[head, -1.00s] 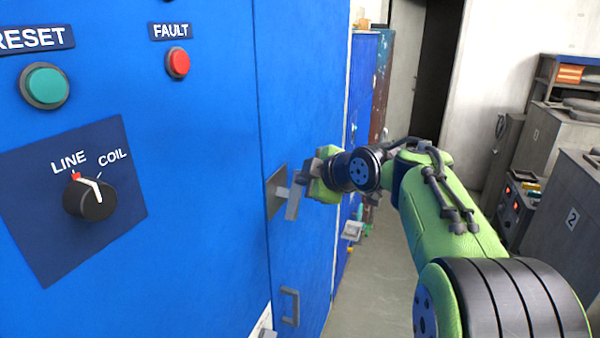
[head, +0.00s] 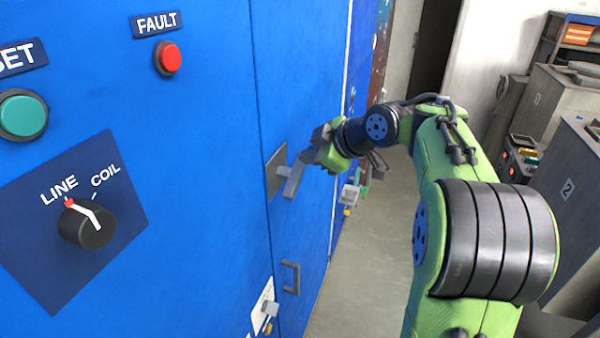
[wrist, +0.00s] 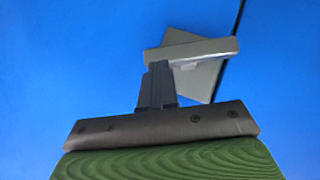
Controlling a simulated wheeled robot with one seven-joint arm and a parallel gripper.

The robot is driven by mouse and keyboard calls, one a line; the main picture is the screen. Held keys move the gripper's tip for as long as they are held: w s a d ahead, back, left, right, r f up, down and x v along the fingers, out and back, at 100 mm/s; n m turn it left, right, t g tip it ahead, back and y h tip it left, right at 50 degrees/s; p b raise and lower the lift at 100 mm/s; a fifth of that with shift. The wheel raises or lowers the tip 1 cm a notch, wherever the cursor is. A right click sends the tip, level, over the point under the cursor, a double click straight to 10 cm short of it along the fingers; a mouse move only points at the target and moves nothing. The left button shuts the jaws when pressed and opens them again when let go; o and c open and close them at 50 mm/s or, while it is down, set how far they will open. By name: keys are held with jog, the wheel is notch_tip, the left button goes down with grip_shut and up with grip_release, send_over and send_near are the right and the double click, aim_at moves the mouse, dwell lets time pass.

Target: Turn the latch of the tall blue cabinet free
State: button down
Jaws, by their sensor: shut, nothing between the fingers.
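The tall blue cabinet (head: 300,90) fills the left and middle of the head view. Its latch (head: 293,180) is a grey lever on a square grey plate (head: 276,172), beside the door seam. The lever hangs down, tilted slightly. In the wrist view the latch lever (wrist: 195,52) lies across the plate (wrist: 205,82), just beyond the fingers. My gripper (head: 305,160) is at the lever's upper right side, its fingers shut and empty. In the wrist view my gripper (wrist: 158,75) overlaps the lever's near edge; I cannot tell whether they touch.
A grey pull handle (head: 290,277) sits lower on the cabinet. A LINE/COIL knob (head: 87,223), a green button (head: 22,115) and a red FAULT button (head: 167,58) are on the left panel. Grey cabinets (head: 565,180) stand at right. The floor (head: 375,240) between is clear.

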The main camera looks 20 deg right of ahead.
jog(key=shift+w+d+f+b, duration=0.35)
jog(key=shift+w+d+f, duration=0.15)
jog(key=shift+w, duration=0.15)
dwell(0.8)
jog(key=shift+r, duration=0.1)
